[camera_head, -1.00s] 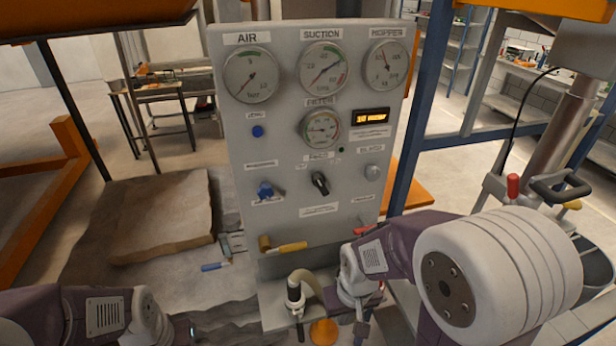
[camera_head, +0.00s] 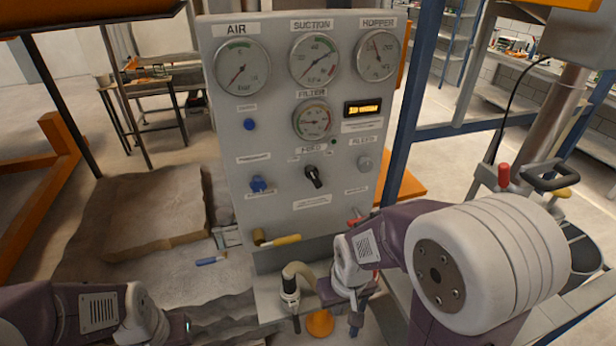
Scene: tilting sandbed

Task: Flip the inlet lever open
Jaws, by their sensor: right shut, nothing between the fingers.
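The grey control panel (camera_head: 228,150) stands upright ahead with gauges, knobs and a small display. A yellow-handled part with a brass end (camera_head: 281,240) lies across the panel's lower ledge. A small red handle (camera_head: 354,219) shows at the panel's lower right, partly behind my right arm. No readable label shows which part is the inlet lever. My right gripper (camera_head: 356,322) points down in front of the panel's base, shut and empty, right of a hose nozzle (camera_head: 290,286). My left gripper (camera_head: 182,328) is at the lower left, cut by the frame's bottom edge; its fingers are not clear.
An orange disc (camera_head: 320,323) lies below the hose nozzle. A sand block (camera_head: 140,215) and a blue-handled tool (camera_head: 212,261) lie left of the panel. A blue post (camera_head: 410,110) and a red-topped lever (camera_head: 503,176) stand to the right.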

